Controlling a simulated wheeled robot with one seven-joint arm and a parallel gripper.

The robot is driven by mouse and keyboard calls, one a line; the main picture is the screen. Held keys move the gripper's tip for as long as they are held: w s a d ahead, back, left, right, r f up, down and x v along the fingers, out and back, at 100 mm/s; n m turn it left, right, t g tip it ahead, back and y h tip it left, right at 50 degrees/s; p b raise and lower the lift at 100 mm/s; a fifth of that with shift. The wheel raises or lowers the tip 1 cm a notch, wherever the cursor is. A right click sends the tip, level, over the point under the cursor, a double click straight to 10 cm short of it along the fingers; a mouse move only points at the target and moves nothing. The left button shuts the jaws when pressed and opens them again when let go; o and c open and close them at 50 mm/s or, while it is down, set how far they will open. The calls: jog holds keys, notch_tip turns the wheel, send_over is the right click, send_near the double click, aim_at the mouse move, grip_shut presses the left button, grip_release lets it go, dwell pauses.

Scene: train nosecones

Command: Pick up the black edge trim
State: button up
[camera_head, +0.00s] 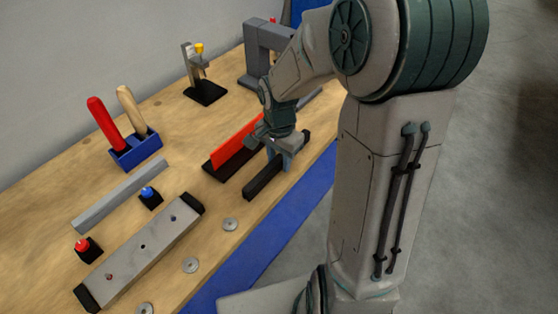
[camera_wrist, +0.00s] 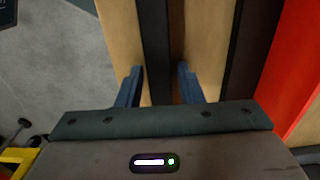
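The black edge trim (camera_head: 262,179) is a long dark bar lying on the wooden bench near its front edge. In the wrist view the trim (camera_wrist: 155,45) runs between the two blue fingers of my gripper (camera_wrist: 160,88). The fingers are open, with wood showing on both sides of the bar. In the head view my gripper (camera_head: 277,160) is low over the trim, at its far part. The wrist and arm hide some of the trim there. I cannot tell how far down the fingers reach beside it.
A red upright plate (camera_head: 236,142) on a black base stands close beside the trim. A grey frame (camera_head: 262,55) stands behind. A grey bar with black ends (camera_head: 143,246) and washers lie nearer. The blue bench edge (camera_head: 285,225) borders the floor.

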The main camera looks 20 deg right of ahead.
grip_shut()
jog(key=shift+r, duration=0.45)
jog(key=r, duration=0.4)
jog(key=shift+s+d, duration=0.35)
jog(key=s+d+r, duration=0.6)
jog(key=s, duration=0.3)
jog(key=shift+b, duration=0.3)
